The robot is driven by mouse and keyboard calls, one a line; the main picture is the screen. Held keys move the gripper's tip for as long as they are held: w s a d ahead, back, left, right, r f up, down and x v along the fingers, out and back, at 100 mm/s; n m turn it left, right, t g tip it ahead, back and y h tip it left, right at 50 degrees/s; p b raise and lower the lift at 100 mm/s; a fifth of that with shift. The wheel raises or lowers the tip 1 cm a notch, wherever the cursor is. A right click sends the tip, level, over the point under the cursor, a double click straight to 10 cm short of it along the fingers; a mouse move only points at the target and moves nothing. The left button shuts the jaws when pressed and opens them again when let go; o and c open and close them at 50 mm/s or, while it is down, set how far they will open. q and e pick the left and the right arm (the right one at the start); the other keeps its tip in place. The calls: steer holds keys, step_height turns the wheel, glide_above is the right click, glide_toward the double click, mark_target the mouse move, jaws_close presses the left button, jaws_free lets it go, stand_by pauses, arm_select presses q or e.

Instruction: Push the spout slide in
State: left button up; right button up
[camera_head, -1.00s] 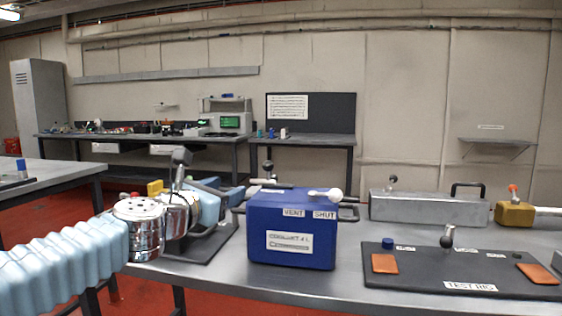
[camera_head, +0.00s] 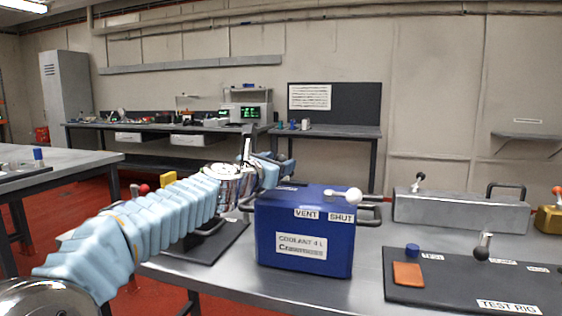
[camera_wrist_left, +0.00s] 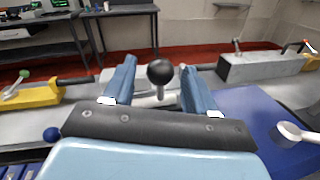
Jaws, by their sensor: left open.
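A blue coolant can (camera_head: 305,232) marked VENT and SHUT stands on the bench, with a white-knobbed lever (camera_head: 345,196) on top. My left gripper (camera_head: 272,166) is behind the can's left back corner in the head view. In the left wrist view its two blue fingers (camera_wrist_left: 158,70) are open, with a black ball knob (camera_wrist_left: 160,72) on a short metal stem showing between them. A gap shows on each side of the knob. The head view hides this knob behind the gripper and can. No part is labelled as the spout slide. My right gripper is out of view.
A long grey metal box (camera_head: 455,212) with a black handle stands right of the can. A dark test rig board (camera_head: 450,278) lies at front right. A yellow part (camera_wrist_left: 35,97) is left of my fingers in the wrist view.

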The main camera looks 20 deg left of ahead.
arm_select(q)
steer(key=shift+x, duration=1.05)
steer(key=shift+s, duration=0.1)
steer(key=shift+c, duration=0.3)
jaws_close()
